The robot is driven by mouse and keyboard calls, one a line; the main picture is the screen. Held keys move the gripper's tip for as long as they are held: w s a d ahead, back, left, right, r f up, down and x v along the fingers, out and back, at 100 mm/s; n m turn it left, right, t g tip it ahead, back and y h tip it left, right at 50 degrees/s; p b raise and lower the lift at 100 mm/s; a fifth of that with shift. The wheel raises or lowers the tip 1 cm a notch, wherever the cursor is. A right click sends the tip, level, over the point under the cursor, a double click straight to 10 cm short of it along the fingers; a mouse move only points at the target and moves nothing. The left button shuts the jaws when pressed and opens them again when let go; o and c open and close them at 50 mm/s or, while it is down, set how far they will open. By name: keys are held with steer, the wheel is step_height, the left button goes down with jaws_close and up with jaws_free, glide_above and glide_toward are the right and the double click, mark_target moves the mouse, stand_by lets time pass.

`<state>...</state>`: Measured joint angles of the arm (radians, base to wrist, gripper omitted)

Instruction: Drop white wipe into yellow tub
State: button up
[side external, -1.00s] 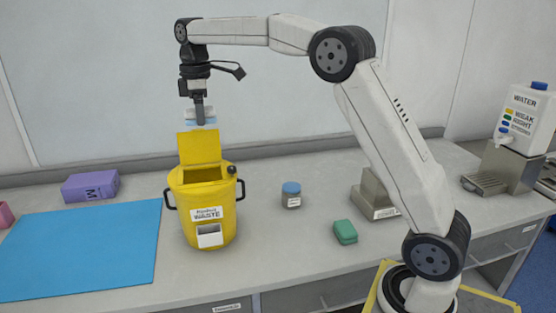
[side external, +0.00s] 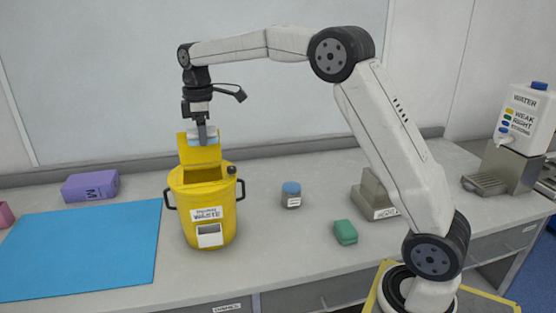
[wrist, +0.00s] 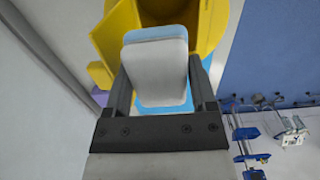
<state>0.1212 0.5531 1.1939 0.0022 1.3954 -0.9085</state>
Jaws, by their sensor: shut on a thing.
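The yellow tub (side external: 202,225) stands on the bench at the left of centre in the side view, its lid flap raised at the back and its top opening showing. In the wrist view the tub (wrist: 215,22) lies beyond the wipe. My gripper (side external: 202,136) points down just behind and above the raised lid. It is shut on the white wipe (wrist: 160,72), which has a pale blue edge. In the side view the wipe is partly hidden behind the lid. The wipe sits between both fingers in the wrist view.
A blue mat (side external: 80,250) lies left of the tub, with a purple box (side external: 90,186) behind it. A blue-capped jar (side external: 291,195), a green block (side external: 345,232) and a metal stand (side external: 378,199) are to the right. A water dispenser (side external: 522,120) stands far right.

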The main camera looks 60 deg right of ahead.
steer(key=shift+f, duration=1.9)
steer(key=o, duration=1.1)
steer(key=shift+r, duration=0.15)
steer(key=shift+r, duration=3.8)
steer(key=shift+f, duration=0.1)
